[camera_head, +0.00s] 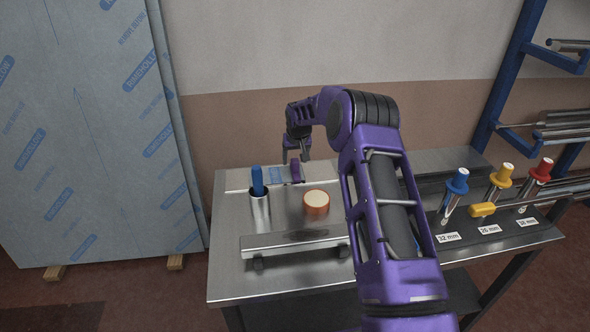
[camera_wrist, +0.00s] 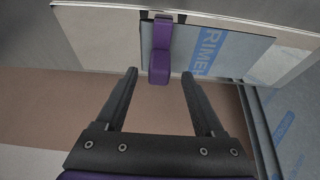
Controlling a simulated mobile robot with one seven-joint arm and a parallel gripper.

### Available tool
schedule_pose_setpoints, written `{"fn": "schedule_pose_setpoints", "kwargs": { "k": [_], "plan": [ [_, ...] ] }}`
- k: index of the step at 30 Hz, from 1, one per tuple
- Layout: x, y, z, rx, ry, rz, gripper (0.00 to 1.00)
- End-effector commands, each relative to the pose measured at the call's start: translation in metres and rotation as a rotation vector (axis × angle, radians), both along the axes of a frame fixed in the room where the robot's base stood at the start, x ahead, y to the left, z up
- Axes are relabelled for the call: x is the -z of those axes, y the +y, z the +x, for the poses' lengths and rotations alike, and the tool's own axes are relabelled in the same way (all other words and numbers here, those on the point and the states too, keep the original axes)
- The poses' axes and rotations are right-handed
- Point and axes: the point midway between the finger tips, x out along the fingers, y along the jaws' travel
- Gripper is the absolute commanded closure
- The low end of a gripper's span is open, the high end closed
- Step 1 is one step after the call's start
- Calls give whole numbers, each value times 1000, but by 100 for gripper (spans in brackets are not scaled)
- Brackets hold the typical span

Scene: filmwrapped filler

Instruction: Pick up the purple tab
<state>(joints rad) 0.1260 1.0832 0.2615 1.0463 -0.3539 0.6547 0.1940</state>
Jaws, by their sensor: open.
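The purple tab (camera_head: 297,172) stands at the back of the metal table, beside a flat film-wrapped piece with blue print (camera_head: 277,177). My gripper (camera_head: 296,156) is just above the tab in the head view. In the wrist view my gripper (camera_wrist: 159,76) is open and empty. The tab's lower end lines up with the gap between the fingertips, and no contact shows.
Blue, yellow and red-handled tools stand at right. Large wrapped panels (camera_head: 80,130) lean at left.

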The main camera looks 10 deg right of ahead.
Motion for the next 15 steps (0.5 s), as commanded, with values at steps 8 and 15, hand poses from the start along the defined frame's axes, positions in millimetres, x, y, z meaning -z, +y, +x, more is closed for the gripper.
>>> {"fn": "schedule_pose_setpoints", "kwargs": {
  "k": [8, 15],
  "plan": [
    [30, -1, 11, 1, 0, 1, 30],
    [30, -1, 11, 0, -1, 0, 32]
  ]
}}
